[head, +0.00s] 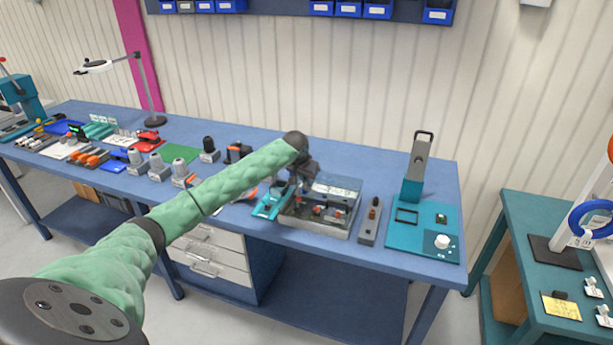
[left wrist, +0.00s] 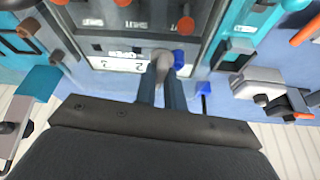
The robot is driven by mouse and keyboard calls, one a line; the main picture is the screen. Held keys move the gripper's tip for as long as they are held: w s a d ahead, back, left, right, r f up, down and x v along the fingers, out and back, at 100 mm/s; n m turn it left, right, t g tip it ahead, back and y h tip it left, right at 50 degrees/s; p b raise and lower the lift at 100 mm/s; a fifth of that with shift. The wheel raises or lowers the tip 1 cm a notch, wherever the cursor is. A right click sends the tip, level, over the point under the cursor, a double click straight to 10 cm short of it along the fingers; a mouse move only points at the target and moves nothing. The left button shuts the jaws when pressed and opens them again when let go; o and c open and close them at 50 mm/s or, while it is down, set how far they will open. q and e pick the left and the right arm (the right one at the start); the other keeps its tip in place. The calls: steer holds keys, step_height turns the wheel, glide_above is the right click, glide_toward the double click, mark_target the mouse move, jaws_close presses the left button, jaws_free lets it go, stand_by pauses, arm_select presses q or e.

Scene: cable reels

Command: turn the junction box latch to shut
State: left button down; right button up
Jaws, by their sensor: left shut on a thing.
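The junction box (head: 318,224) is a grey box with a clear upper part and orange knobs, standing on the blue bench. In the left wrist view its panel (left wrist: 105,47) carries orange knobs (left wrist: 186,24) and the words SHUT and OPEN. My left gripper (head: 300,184) reaches to the back left of the box. In the left wrist view the left gripper (left wrist: 162,82) is shut on a small pale grey-brown handle (left wrist: 162,58), seemingly the latch, beside the OPEN mark. The fingers hide part of it. A blue piece (left wrist: 179,59) sits just right of it. My right gripper is not in view.
A grey block with a knob (head: 369,222) stands close right of the box. A teal fixture (head: 424,238) with a tall grey upright is further right. Teal parts (head: 267,205) lie close left. Several small devices and tools fill the bench's left side.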

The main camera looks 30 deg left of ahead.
arm_select(q)
steer(key=shift+r+n, duration=0.1)
steer(key=shift+n, duration=0.3)
steer(key=shift+n+y+p, duration=0.4)
steer(key=shift+n+p, duration=0.1)
steer(key=shift+n, duration=0.1)
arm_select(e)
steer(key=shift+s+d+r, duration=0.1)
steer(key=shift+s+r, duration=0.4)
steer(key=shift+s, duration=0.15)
arm_select(q)
steer(key=c, duration=1.5)
jaws_free()
